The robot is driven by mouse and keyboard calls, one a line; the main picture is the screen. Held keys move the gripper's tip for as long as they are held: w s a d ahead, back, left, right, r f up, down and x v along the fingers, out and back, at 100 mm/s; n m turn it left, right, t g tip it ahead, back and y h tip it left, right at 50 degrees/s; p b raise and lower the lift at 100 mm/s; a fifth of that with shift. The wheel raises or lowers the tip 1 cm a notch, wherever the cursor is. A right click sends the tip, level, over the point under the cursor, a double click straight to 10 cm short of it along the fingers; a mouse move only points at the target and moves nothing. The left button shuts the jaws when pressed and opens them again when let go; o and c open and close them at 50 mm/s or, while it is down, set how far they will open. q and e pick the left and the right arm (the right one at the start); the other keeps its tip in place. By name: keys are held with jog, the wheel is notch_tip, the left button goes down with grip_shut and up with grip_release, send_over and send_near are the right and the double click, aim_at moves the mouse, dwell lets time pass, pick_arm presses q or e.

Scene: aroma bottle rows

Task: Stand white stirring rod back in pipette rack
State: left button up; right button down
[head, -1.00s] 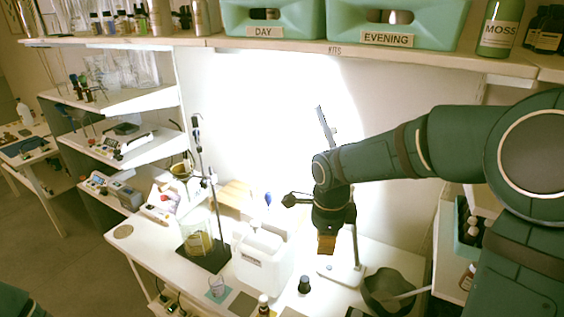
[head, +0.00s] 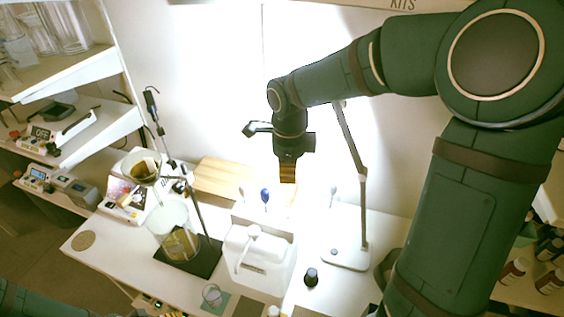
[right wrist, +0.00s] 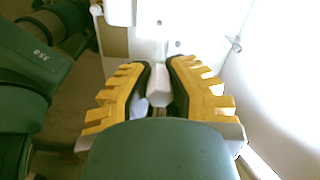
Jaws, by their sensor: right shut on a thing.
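My right gripper (head: 288,172) points down above the back of the white table, behind and above a white jug. In the right wrist view its yellow-padded fingers (right wrist: 159,85) are closed on a small pale piece (right wrist: 159,92), which looks like an end of the white stirring rod. The rod's length does not show clearly in either view. A pipette with a blue bulb (head: 265,196) stands upright behind the jug, left of and below the gripper. The pipette rack is mostly hidden behind the jug. My left gripper is out of view.
The white jug (head: 262,268) stands in front of the pipettes. A ring stand with a funnel (head: 141,168) and a large beaker (head: 172,232) are to the left. A lamp stand (head: 347,252) and a dark bottle (head: 311,277) are to the right. A wooden board (head: 222,178) lies at the back.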

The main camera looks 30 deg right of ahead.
aim_at(288, 198)
jog(key=shift+s, duration=0.15)
jog(key=shift+f, duration=0.15)
jog(key=shift+f+b, duration=1.3)
jog(key=shift+f, duration=0.45)
jog(key=shift+f+b, duration=2.1)
jog(key=shift+f, duration=0.85)
jog(key=c, duration=1)
grip_release()
jog(key=shift+o, duration=0.2)
jog(key=shift+r, duration=0.1)
